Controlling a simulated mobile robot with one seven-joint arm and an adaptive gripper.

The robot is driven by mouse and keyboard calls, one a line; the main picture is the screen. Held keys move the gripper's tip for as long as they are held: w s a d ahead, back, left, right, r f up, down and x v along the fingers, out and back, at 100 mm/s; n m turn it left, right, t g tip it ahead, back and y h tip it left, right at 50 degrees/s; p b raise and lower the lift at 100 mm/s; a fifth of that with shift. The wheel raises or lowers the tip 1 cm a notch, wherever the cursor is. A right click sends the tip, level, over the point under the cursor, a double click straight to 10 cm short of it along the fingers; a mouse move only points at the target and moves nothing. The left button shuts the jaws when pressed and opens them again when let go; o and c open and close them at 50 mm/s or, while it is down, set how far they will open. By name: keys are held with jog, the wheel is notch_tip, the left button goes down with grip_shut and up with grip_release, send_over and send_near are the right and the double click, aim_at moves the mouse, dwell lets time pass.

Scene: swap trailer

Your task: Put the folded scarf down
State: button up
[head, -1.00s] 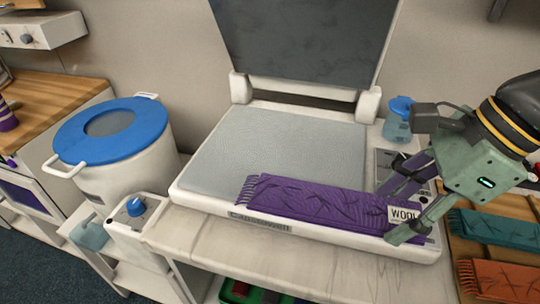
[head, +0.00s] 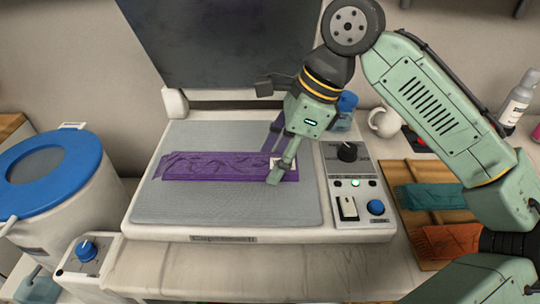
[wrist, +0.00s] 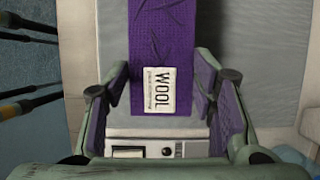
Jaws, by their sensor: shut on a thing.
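The folded scarf (head: 220,167) is purple, with a fringe at its left end and a white WOOL label near its right end. It lies level over the grey pad (head: 170,210) of the open press; I cannot tell whether it rests fully on it. My gripper (head: 276,163) is shut across the scarf's right end. In the wrist view the scarf (wrist: 165,30) runs between my two fingers, with the WOOL label (wrist: 161,90) facing the camera. The scarf's far right end is partly hidden by my finger.
The press lid (head: 230,45) stands raised behind the pad. A control panel (head: 355,205) with knobs and a switch is right of the pad. A wooden board (head: 412,172) holds a teal folded cloth (head: 435,197) and an orange one (head: 452,241). A blue-lidded bin (head: 50,195) stands left.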

aim_at(276, 155)
jog(key=shift+w+a+f, duration=0.1)
jog(key=shift+w+a, duration=0.2)
jog(key=shift+w, duration=0.25)
jog(key=shift+w+a+f, duration=0.1)
jog(key=shift+w+a, duration=0.15)
jog(key=shift+w, duration=0.3)
jog(key=shift+f+p, duration=0.55)
jog(key=shift+f, duration=1.15)
jog(key=shift+s+f, duration=0.1)
jog(key=shift+f, duration=0.2)
jog(key=o, duration=1.3)
jog(key=shift+f, duration=0.15)
jog(key=shift+c, duration=0.2)
jog(key=shift+r, duration=0.45)
jog(key=b+v, duration=0.1)
jog(key=v, duration=1.1)
jog(key=shift+r+b, duration=0.1)
jog(key=shift+b, duration=0.2)
